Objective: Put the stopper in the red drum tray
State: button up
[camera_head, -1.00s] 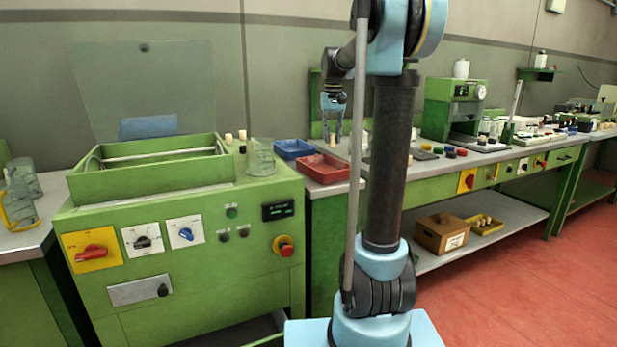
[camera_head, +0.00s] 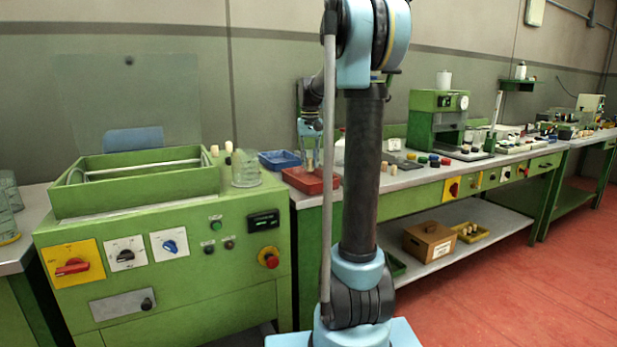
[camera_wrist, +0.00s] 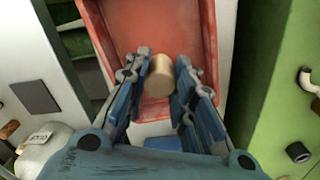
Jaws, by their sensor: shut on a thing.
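My gripper (camera_head: 310,152) is over the red drum tray (camera_head: 298,182), which sits on the bench beside the green machine. In the wrist view my gripper (camera_wrist: 162,62) is shut on a tan cork stopper (camera_wrist: 160,77), held between the two blue fingers. Behind it in that view is the red tray's inside (camera_wrist: 130,22), with the raised rim on both sides. The stopper's lower end overlaps the tray in the head view, so I cannot tell whether it touches the tray floor.
A blue tray (camera_head: 278,155) lies just behind the red one. Pale stoppers (camera_head: 214,150) and a clear ribbed cone (camera_head: 246,168) stand on the green machine to the left. Coloured caps (camera_head: 434,160) lie on the bench to the right.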

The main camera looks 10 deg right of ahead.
jog(key=shift+f, duration=2.5)
jog(key=shift+f, duration=0.1)
jog(key=o, duration=0.7)
notch_tip(320, 180, up, 12)
jog(key=shift+r, duration=0.1)
jog(key=s+f, duration=0.9)
jog(key=s, duration=0.3)
jog(key=s+f+t, duration=0.1)
jog(key=s+f, duration=0.8)
jog(key=s, duration=0.3)
jog(key=s+f+t, duration=0.1)
jog(key=s+f, duration=0.8)
jog(key=s, duration=0.3)
jog(key=shift+s+d+n, duration=0.3)
jog(key=shift+s+n, duration=0.05)
jog(key=shift+n, duration=0.05)
